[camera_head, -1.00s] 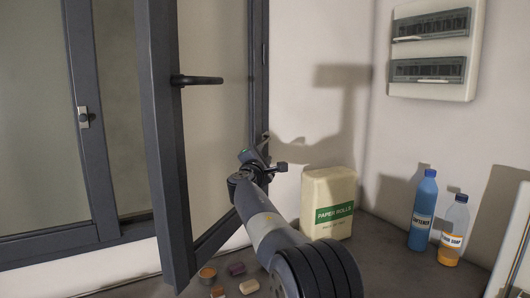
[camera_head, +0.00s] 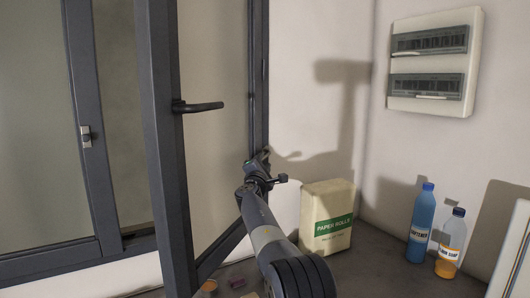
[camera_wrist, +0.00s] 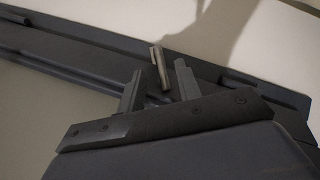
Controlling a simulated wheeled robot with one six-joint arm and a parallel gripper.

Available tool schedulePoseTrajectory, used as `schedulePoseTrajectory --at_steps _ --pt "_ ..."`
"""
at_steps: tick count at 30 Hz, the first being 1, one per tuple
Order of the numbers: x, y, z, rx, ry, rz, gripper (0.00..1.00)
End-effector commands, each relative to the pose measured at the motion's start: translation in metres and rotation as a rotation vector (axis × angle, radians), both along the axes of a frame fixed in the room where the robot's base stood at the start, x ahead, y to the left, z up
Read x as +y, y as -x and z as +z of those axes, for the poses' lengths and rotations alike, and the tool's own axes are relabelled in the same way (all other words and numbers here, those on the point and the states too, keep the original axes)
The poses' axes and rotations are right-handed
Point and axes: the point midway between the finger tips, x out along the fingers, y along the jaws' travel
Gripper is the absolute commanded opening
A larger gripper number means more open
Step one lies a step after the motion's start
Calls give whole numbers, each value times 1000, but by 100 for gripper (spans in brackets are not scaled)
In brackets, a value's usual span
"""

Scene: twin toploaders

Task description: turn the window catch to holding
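The open window sash (camera_head: 170,180) has a dark lever handle (camera_head: 198,106) standing out to the right. A small metal catch (camera_wrist: 158,62) shows in the wrist view on the dark window frame (camera_wrist: 90,50), between and slightly beyond the fingertips. My gripper (camera_wrist: 158,74) is open around its near end; I cannot tell whether a finger touches it. In the head view my gripper (camera_head: 262,156) is at the frame's right side and hides the catch. A second silver latch (camera_head: 86,137) is on the left window frame.
A paper rolls pack (camera_head: 327,218) stands right of my arm. A blue bottle (camera_head: 422,222) and a soap bottle (camera_head: 451,243) stand farther right on the counter (camera_head: 375,265). Small blocks lie at the bottom. A fuse box (camera_head: 433,60) hangs on the wall.

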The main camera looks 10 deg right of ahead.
Motion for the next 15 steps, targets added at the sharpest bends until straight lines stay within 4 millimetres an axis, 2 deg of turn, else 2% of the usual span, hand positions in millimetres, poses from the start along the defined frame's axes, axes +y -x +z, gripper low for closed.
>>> schedulePoseTrajectory --at_steps 1,6,15 --pt "-2 -6 6 0 1 0 33" --pt "-6 -19 8 1 1 -1 33" --pt "-10 -29 7 0 0 0 33"
